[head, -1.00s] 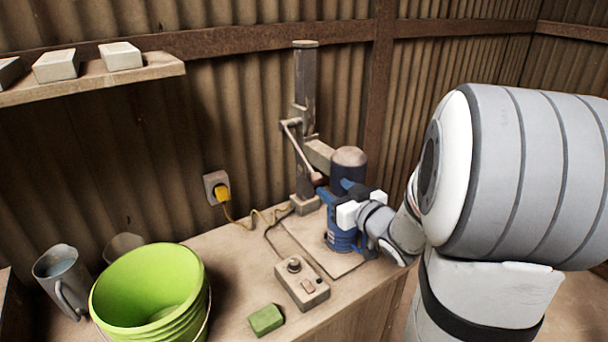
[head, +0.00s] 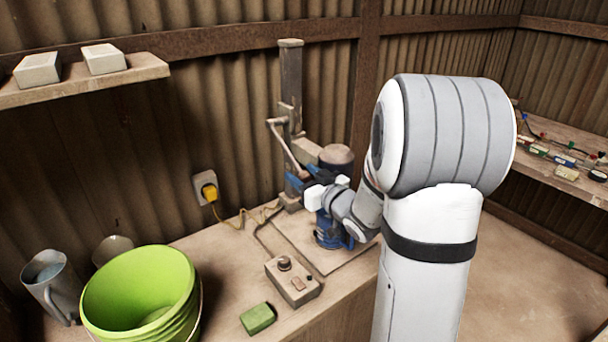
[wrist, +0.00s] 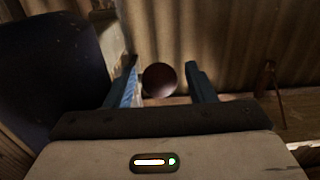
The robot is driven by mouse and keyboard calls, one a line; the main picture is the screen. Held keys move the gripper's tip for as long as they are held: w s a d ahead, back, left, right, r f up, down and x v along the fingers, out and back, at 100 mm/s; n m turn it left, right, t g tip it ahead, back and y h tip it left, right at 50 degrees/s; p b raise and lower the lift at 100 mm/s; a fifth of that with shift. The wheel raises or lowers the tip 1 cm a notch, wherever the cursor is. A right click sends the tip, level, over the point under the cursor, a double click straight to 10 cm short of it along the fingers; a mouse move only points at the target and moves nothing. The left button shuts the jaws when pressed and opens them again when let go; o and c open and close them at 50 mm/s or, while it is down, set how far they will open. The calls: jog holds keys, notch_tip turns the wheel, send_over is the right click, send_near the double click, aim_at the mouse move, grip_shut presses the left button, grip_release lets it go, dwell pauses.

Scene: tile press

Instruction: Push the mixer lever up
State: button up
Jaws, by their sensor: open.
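The mixer (head: 291,85) stands on the bench against the corrugated wall, with an upright post and a dark motor head (head: 336,157). Its lever (head: 283,146) slants down to the right from a pivot on the post. The round dark red knob (wrist: 160,80) at the lever's end shows in the wrist view between my two blue fingers, with gaps on both sides. The motor head also shows at the left of the wrist view (wrist: 50,65).
A blue vessel (head: 327,232) stands under the motor head, partly hidden by my arm. A switch box (head: 292,282), green block (head: 257,319) and green bucket (head: 135,292) are at the front left. A yellow plug (head: 210,192) sits in the wall socket. A shelf (head: 80,85) is upper left.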

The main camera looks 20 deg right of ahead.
jog(key=shift+c, duration=0.2)
grip_shut()
dwell(0.3)
